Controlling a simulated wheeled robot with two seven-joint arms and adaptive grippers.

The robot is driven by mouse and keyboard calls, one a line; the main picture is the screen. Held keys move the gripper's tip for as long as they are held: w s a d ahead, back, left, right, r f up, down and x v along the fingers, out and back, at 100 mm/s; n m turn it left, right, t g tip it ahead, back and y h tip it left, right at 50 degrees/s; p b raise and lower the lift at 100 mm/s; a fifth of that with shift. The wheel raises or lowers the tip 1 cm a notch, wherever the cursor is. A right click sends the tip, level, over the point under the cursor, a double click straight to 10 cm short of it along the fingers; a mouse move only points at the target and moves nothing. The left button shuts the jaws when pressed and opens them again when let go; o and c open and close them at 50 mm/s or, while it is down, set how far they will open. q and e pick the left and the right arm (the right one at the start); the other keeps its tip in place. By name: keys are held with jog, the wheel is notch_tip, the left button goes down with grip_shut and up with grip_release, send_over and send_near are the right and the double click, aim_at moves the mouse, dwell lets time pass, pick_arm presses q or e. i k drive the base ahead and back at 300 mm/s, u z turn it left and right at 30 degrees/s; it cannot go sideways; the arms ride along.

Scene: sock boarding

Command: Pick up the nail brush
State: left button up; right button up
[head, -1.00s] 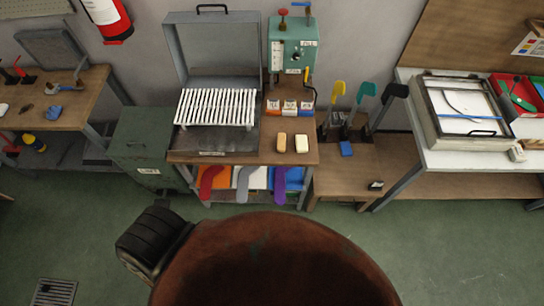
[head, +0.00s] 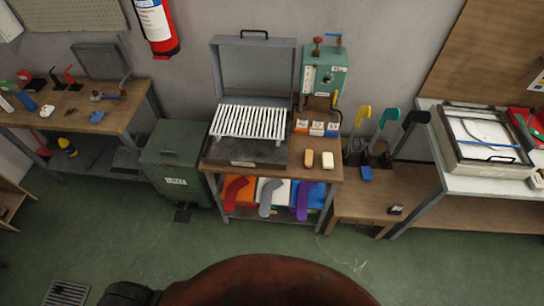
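No object can be told for certain as the nail brush at this size. Two small blocks lie side by side on the front right of the middle wooden table, a tan one (head: 309,158) and a cream one (head: 328,161). A small blue block (head: 366,174) lies on the lower wooden bench to the right. Any of these could be the brush; bristles cannot be made out. Neither of my grippers is in view.
An open grey box with a white slatted rack (head: 248,122) fills the middle table's left. A green cabinet (head: 176,165) stands left of it. Coloured paddles (head: 388,118) rise from the right bench. The green floor (head: 130,235) in front of the tables is largely clear.

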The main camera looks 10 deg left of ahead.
aim_at(308, 153)
jog(key=u, duration=0.75)
jog(key=i, duration=0.4)
